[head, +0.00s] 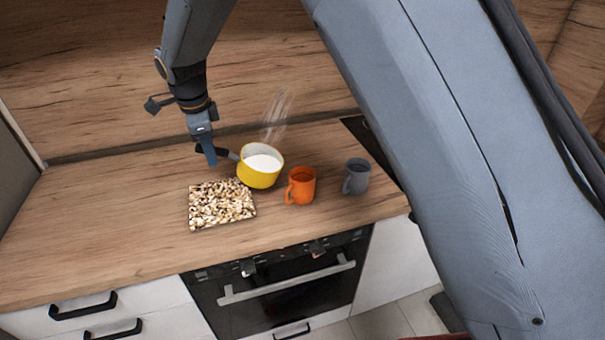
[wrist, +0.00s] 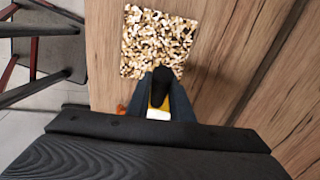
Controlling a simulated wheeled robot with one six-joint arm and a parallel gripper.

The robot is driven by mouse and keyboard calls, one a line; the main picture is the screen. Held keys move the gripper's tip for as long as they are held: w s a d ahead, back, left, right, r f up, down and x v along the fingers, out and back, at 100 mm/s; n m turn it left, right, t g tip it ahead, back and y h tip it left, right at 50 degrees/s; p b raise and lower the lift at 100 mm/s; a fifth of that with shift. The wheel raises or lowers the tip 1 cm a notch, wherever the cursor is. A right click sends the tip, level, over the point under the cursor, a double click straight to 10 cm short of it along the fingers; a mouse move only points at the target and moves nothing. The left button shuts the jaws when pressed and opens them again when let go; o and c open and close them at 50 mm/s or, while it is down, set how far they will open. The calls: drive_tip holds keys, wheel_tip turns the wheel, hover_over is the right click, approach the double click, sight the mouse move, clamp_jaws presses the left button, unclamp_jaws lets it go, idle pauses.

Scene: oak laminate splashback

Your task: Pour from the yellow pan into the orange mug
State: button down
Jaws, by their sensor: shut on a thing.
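The yellow pan (head: 259,178) has white contents and appears upright, close above or on the wooden counter. My gripper (head: 211,156) is shut on the pan's dark handle, to the left of the pan body. In the wrist view the dark handle (wrist: 161,88) lies between the fingers, and only a sliver of the pan (wrist: 158,113) shows below it. The orange mug (head: 301,187) stands upright on the counter just right of the pan. A bit of the mug shows at the left of the fingers in the wrist view (wrist: 121,109). The mug's inside is hard to make out.
A patterned pebble-like mat or board (head: 221,204) lies in front of the pan. A grey mug (head: 356,177) stands right of the orange mug. A clear, streaked upright thing (head: 276,116) is behind the pan. The left of the counter (head: 100,220) is free.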

sight(219, 150)
drive_tip(key=shift+s+d+r+y, duration=0.15)
drive_tip(key=shift+d+r+y, duration=0.65)
drive_tip(key=shift+d+r, duration=0.5)
drive_tip(key=shift+s+d+r+y, duration=0.15)
drive_tip(key=shift+d+r+y, duration=0.45)
drive_tip(key=shift+d+r, duration=0.6)
drive_tip(key=shift+d+r, duration=0.25)
drive_tip(key=shift+r, duration=0.1)
drive_tip(key=shift+d+r, duration=0.1)
idle(0.4)
